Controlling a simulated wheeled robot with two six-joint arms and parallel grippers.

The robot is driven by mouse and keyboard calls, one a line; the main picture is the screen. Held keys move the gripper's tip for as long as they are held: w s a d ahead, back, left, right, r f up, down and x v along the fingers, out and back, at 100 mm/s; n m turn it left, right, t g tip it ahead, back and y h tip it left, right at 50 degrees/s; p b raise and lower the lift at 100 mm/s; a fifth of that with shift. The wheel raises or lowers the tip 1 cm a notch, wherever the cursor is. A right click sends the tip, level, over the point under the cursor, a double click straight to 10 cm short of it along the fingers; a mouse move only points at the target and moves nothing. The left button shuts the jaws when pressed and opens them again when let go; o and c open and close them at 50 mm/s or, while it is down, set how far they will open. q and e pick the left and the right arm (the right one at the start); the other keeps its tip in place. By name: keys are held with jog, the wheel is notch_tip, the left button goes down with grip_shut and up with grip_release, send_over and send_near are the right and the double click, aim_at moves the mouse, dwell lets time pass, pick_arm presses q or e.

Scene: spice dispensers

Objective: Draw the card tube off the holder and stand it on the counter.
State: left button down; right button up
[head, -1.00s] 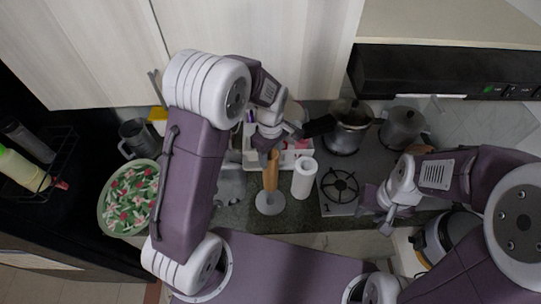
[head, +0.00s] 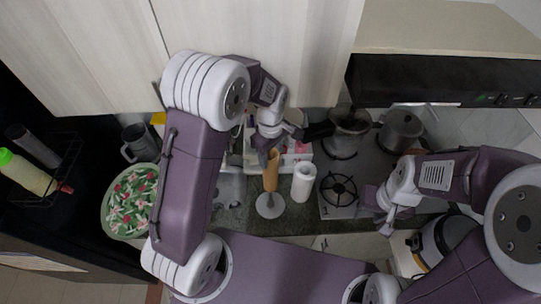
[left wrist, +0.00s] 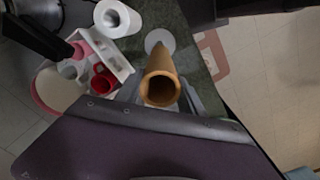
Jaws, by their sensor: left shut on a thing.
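The card tube (head: 271,172) is a plain brown cylinder, roughly upright above the round pale base (head: 270,206) of the holder in the head view. A short piece of stem seems to show between them; whether the tube still surrounds the stem is hidden. My left gripper (head: 268,157) is shut on the tube near its top. In the left wrist view, the tube's (left wrist: 161,82) open end faces the camera, with the holder's base (left wrist: 159,41) beyond it. My right gripper (head: 385,222) hangs at the right, away from the tube; its jaw opening is unclear.
A white paper roll (head: 304,182) stands just right of the holder. A white rack (head: 292,162) with jars is behind. A stove burner (head: 339,190), pots (head: 400,131) and a patterned bowl (head: 131,202) lie around. Some dark counter (head: 236,216) is bare left of the holder.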

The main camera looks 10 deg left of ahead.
pick_arm(q)
jog(key=shift+r, duration=0.55)
notch_tip(320, 180, up, 8)
dwell(2.0)
jog(key=shift+r, duration=0.25)
notch_tip(320, 180, up, 4)
jog(key=shift+f, duration=0.1)
dwell(0.7)
